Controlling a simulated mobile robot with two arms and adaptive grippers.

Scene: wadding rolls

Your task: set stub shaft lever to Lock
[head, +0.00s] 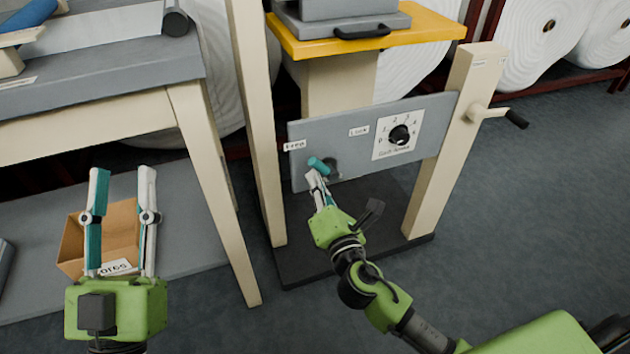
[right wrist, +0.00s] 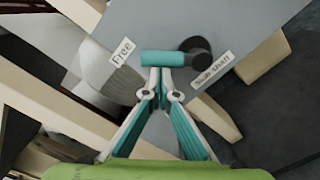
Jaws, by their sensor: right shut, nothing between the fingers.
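The stub shaft lever (head: 319,165) has a teal handle and a dark round hub, on a grey panel (head: 425,148). Its handle points up and left from the hub, toward the "Free" label (head: 294,146); the "Lock" label (head: 359,131) is up and right of it. In the right wrist view the teal handle (right wrist: 160,58) lies crosswise just beyond the fingertips. My right gripper (head: 313,177) is shut and empty at the handle; I cannot tell whether it touches. My left gripper (head: 122,175) is open and empty, far left of the panel.
A numbered dial (head: 399,135) is right of the lever on the panel. A crank handle (head: 497,114) sticks out from the right post. A yellow shelf (head: 430,28) is above. A cardboard box (head: 120,222) is behind my left gripper, near a grey-topped table (head: 110,70).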

